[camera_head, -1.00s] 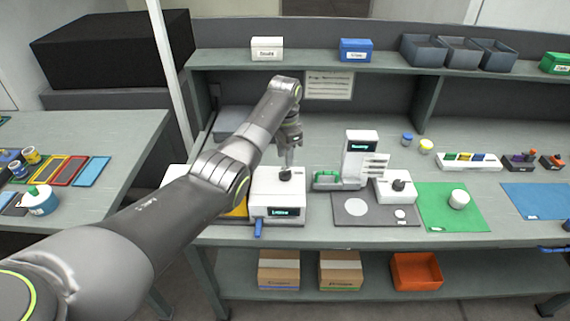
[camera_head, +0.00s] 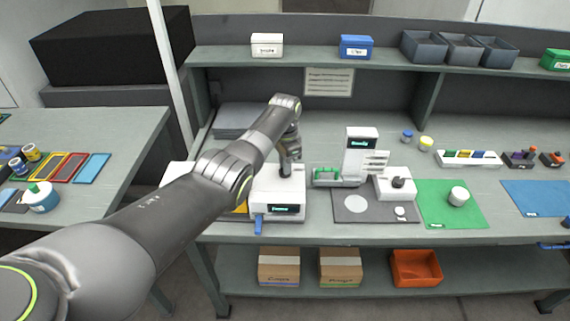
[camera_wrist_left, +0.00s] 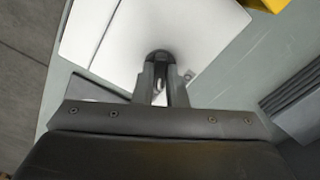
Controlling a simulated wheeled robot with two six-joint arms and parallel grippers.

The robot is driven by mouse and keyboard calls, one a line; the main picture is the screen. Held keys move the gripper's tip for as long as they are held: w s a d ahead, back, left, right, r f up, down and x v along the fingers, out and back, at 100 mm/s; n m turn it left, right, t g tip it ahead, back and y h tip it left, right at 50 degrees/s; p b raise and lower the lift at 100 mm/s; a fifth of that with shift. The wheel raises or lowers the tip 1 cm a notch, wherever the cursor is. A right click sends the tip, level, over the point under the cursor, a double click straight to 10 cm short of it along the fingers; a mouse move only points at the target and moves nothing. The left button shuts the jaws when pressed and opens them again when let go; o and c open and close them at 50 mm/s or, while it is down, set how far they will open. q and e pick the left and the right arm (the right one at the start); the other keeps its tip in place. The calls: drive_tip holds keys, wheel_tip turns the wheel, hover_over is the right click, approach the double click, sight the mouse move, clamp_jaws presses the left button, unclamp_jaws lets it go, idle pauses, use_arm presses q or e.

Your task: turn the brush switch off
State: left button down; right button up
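My left gripper (camera_head: 287,157) points down at the dark knob (camera_head: 285,171) on top of a white box-shaped unit (camera_head: 263,198) with a lit display (camera_head: 285,209). In the left wrist view the knob (camera_wrist_left: 158,54) sits at the fingertips of my left gripper (camera_wrist_left: 161,68). The two fingers are a small gap apart there; whether they press on the knob cannot be told. The display text is too small to read surely, and no label naming the brush switch is legible. My right gripper is not in view.
A blue tab (camera_head: 258,224) hangs at the unit's front. To its right stand a white upright device with a display (camera_head: 361,144) and a second white unit with a dark knob (camera_head: 397,183). A green mat (camera_head: 438,212) lies further right. A shelf (camera_head: 330,63) runs behind.

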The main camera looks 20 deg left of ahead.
use_arm(q)
drive_tip(key=shift+n, duration=0.3)
drive_tip(key=shift+r+n+p, duration=0.1)
drive_tip(key=shift+n+p, duration=0.25)
drive_tip(key=shift+n, duration=0.45)
drive_tip(key=n, duration=0.3)
drive_tip(key=shift+n+p, duration=0.4)
drive_tip(key=n, duration=0.5)
drive_tip(key=shift+n+p, duration=0.35)
drive_tip(key=shift+n, duration=0.05)
drive_tip(key=c, duration=1.5)
unclamp_jaws()
drive_tip(key=shift+o, duration=0.2)
